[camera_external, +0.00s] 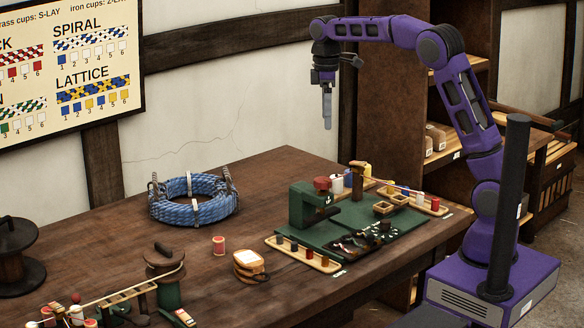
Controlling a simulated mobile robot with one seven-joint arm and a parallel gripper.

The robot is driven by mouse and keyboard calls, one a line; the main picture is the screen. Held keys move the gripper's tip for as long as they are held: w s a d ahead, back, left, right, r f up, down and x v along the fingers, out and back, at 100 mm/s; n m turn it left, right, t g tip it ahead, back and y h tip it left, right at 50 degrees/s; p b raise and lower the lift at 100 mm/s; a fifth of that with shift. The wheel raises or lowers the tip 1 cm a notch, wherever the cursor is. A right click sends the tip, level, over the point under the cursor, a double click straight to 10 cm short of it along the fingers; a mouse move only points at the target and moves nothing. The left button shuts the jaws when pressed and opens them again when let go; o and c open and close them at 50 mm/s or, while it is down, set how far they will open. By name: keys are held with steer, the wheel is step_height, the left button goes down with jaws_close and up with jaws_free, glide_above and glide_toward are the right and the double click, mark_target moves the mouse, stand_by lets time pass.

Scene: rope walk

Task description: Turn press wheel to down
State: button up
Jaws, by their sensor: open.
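A small green press (302,206) stands on the green mat (300,232) at the right part of the table. A dark red round part (322,184) sits on its top and looks like the press wheel. How far it is turned is too small to tell. My gripper (327,126) points straight down, high above the table and well above the press. It is open, touches nothing and holds nothing; the gap between its fingers is hard to see from this side.
A coil of blue rope (168,212) lies left of the press. A wooden rack of small spools (302,255) lies in front of it, and small trays (391,203) and a tool tray (362,241) to its right. A red spool (219,245) stands near the table's middle. The air around my gripper is clear.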

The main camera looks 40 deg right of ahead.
steer(key=b, duration=0.2)
glide_toward(323, 180)
step_height(323, 180, down, 9)
steer(key=shift+d+r, duration=0.15)
steer(key=c, duration=1.4)
steer(key=shift+o, duration=0.2)
